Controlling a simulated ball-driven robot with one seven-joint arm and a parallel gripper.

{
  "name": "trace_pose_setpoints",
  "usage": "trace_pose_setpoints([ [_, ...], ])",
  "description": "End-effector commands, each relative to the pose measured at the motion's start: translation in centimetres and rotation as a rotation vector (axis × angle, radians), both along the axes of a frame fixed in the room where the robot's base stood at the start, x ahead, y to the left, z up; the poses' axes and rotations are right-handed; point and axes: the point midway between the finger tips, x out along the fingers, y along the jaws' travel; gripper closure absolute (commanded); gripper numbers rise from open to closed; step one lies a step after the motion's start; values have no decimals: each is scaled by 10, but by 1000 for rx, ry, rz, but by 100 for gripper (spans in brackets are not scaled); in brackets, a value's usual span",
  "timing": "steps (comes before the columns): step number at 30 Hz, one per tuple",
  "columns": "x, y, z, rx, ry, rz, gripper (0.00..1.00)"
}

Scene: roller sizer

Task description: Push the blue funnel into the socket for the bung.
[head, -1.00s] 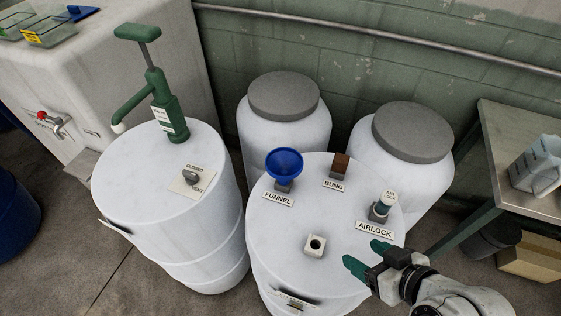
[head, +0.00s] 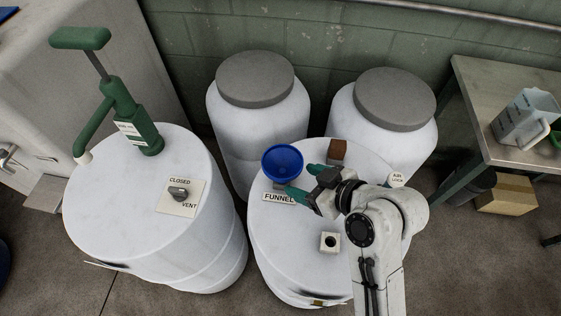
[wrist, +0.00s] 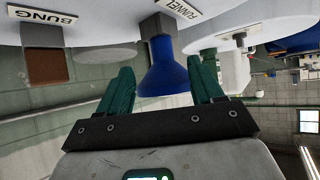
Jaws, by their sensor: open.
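The blue funnel (head: 282,161) stands at the grey holder with the FUNNEL label (head: 279,198) on the white drum top. My gripper (head: 304,182) is open just right of it. In the wrist view the funnel (wrist: 168,75) appears between the two spread green fingers, with no clear contact on either. The brown bung (head: 337,150) is at its own holder behind my gripper, and shows at the left in the wrist view (wrist: 46,67). A pale square socket with a dark round hole (head: 330,242) is in the drum top, empty; no label on it is readable.
The airlock (head: 397,179) is right of my arm, partly hidden. A second drum (head: 110,215) with a green pump (head: 140,132) and vent knob stands left. Two grey-lidded drums stand behind. A metal table (head: 483,105) is at the right.

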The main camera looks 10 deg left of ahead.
Motion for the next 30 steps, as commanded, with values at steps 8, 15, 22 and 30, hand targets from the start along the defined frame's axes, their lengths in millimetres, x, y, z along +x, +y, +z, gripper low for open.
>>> trace_pose_setpoints([
  [8,9,17,-12,-3,2,0,34],
  [15,23,38,-30,-2,1,-1,34],
  [22,25,41,-33,-1,0,-2,34],
  [30,25,41,-33,-1,0,-2,53],
])
